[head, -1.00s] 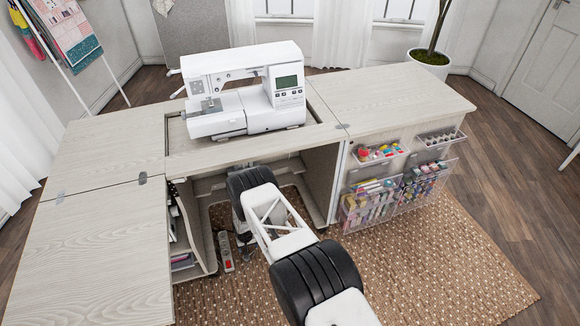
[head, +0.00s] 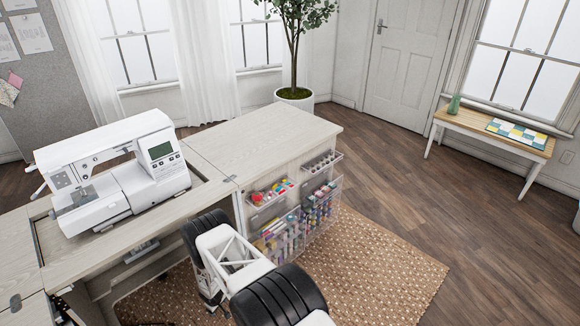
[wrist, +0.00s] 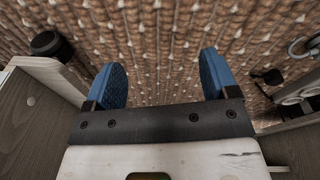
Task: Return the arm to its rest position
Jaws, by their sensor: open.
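My gripper (wrist: 162,78) shows in the wrist view with its two blue fingers spread apart and nothing between them. Woven brown rug (wrist: 160,40) fills the view beyond the fingers. In the head view my arm reaches down in front of the sewing cabinet (head: 262,135), toward its open knee space. The gripper itself is hidden there. A white sewing machine (head: 110,180) stands upright on the cabinet, to the left of my arm and apart from it.
Wooden cabinet panels flank the gripper in the wrist view, with a dark round part (wrist: 48,44) at upper left. Clear bins of sewing supplies (head: 300,215) hang on the cabinet side, close to my arm. A bench (head: 495,137) stands far right; the floor between is clear.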

